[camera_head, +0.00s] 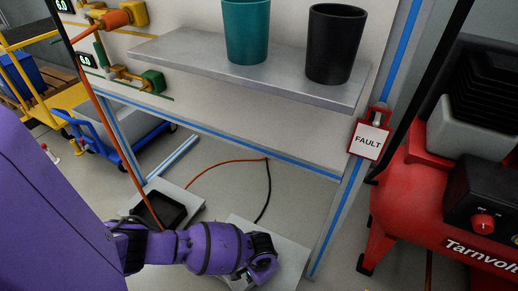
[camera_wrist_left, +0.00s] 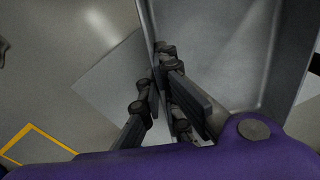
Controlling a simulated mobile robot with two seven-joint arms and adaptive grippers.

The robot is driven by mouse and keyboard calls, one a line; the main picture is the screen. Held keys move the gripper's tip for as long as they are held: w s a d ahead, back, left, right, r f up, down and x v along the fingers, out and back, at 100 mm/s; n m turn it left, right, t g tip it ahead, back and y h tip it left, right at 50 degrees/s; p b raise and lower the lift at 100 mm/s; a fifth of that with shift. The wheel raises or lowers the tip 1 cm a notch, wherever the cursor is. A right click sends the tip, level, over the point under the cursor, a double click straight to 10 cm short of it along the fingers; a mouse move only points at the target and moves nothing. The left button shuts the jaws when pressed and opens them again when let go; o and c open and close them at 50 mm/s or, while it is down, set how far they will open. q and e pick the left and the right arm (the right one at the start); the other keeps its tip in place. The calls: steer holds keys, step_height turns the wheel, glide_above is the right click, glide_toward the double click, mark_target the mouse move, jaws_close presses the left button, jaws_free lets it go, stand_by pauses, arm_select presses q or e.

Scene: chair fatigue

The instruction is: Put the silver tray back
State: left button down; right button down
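A shallow silver tray (camera_wrist_left: 225,45) with a raised wall fills the upper right of the left wrist view. My left gripper (camera_wrist_left: 157,75) reaches to that wall. Its two dark fingers are close together at the tips, with the wall's edge at or between them; I cannot tell whether they press on it. In the head view my purple left arm crosses the lower left, and its wrist bends down and hides the gripper. I cannot make out the silver tray clearly there. My right gripper is not in view.
A metal shelf (camera_head: 190,52) holds a teal cup (camera_head: 246,32) and a black cup (camera_head: 335,44). A FAULT tag (camera_head: 369,139) hangs on the frame post. A red compressor (camera_head: 425,200) stands right. A black tray (camera_head: 160,209) and a grey plate (camera_head: 285,252) lie low by my arm.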

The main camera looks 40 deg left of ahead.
arm_select(q)
steer(key=c, duration=2)
jaws_free()
steer(key=shift+c, duration=0.2)
steer(key=shift+o, duration=0.3)
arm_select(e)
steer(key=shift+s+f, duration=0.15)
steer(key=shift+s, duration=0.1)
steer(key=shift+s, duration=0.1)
